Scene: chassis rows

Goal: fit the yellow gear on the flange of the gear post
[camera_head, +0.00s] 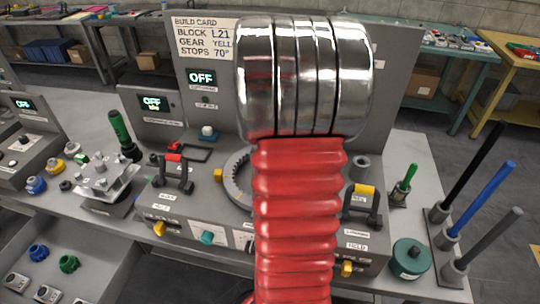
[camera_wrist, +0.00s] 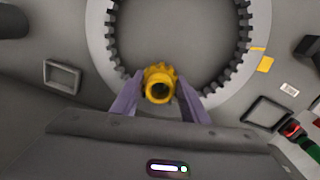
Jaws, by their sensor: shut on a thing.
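In the wrist view my gripper (camera_wrist: 158,100) has its two purple-grey fingers on either side of the yellow gear (camera_wrist: 160,83) and is shut on it. The gear shows a dark round bore facing the camera. Just beyond it is a large grey ring with inner teeth (camera_wrist: 98,40), around a plain grey round area. I cannot make out the gear post or its flange in either view. In the head view my red ribbed arm and a shiny metal joint cover the middle, hiding my gripper and the gear. Part of the toothed ring (camera_head: 232,181) shows left of the arm.
A build card (camera_head: 205,42) on the upright panel reads BLOCK L21, GEAR YELL, STOPS 70°. Red-topped (camera_head: 173,172) and yellow-topped (camera_head: 362,206) clamps flank the ring. A green cylinder (camera_head: 410,257) and tall rods (camera_head: 487,200) stand at right. Blue and green gears (camera_head: 69,264) lie at lower left.

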